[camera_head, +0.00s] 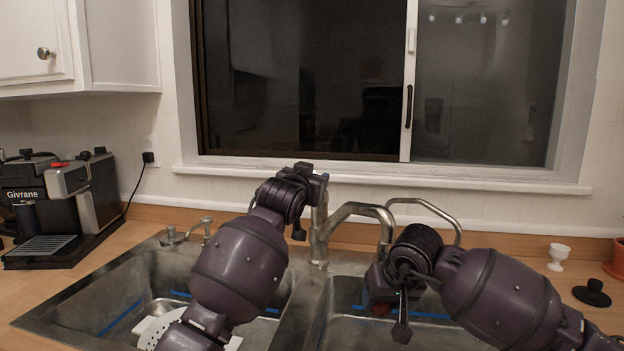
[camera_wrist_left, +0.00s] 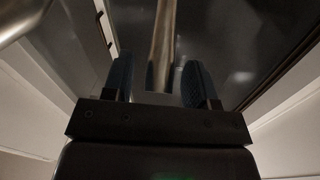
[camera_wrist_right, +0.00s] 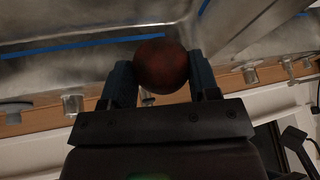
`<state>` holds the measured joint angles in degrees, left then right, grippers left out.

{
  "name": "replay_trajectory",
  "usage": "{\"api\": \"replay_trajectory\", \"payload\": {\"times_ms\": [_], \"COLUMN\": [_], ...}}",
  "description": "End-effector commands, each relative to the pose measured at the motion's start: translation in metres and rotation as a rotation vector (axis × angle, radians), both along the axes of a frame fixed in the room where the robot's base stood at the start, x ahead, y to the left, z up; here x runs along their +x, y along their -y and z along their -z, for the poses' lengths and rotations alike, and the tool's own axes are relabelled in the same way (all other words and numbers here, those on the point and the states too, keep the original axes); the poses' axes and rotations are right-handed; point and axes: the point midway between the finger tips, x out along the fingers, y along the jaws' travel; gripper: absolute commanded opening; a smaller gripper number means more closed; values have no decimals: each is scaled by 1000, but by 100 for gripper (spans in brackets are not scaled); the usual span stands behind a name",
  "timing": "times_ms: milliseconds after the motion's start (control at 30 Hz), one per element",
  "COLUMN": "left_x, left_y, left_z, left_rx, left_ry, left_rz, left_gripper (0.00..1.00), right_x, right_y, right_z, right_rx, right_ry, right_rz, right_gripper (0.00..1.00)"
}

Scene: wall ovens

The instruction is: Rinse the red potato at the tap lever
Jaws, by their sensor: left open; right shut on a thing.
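The red potato (camera_wrist_right: 160,66) is held between the two fingers of my right gripper (camera_wrist_right: 161,85) in the right wrist view. In the head view, only a small dark red part of the potato (camera_head: 380,309) shows below my right gripper (camera_head: 384,288), over the right sink basin. The metal tap (camera_head: 352,212) stands behind the divider between the basins. My left gripper (camera_head: 312,182) is by the upright tap lever (camera_head: 319,225). In the left wrist view, my left gripper (camera_wrist_left: 158,84) is open, with a metal bar (camera_wrist_left: 163,45) between its fingers; contact cannot be told.
The double sink has a left basin (camera_head: 115,297) with a white perforated thing (camera_head: 152,331) in it. A coffee machine (camera_head: 62,205) stands on the left counter. A white cup (camera_head: 558,256) and a black stopper (camera_head: 592,293) are on the right counter. The window sill (camera_head: 390,181) is behind.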

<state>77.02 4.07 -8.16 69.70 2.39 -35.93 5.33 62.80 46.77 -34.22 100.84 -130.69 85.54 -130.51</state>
Motion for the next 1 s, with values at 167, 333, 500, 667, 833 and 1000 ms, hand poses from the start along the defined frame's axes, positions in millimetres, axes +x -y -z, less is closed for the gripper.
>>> {"api": "replay_trajectory", "payload": {"times_ms": [167,333,500,667,833,1000], "left_x": [6,7,7,7,7,7], "left_y": [3,3,3,3,3,3], "left_z": [-1,0,0,0,0,-1], "left_rx": [0,-1,0,0,0,1], "left_ry": [1,1,1,1,1,-4], "left_rz": [0,0,0,0,0,0], "left_gripper": [53,53,48,24,0,0], "right_x": [0,0,0,0,0,0], "right_y": [0,0,0,0,0,0], "right_z": [0,0,0,0,0,0], "right_rx": [0,0,0,0,0,0], "right_ry": [1,1,1,1,1,1], "right_rz": [0,0,0,0,0,0], "right_gripper": [30,30,30,30,30,30]}}
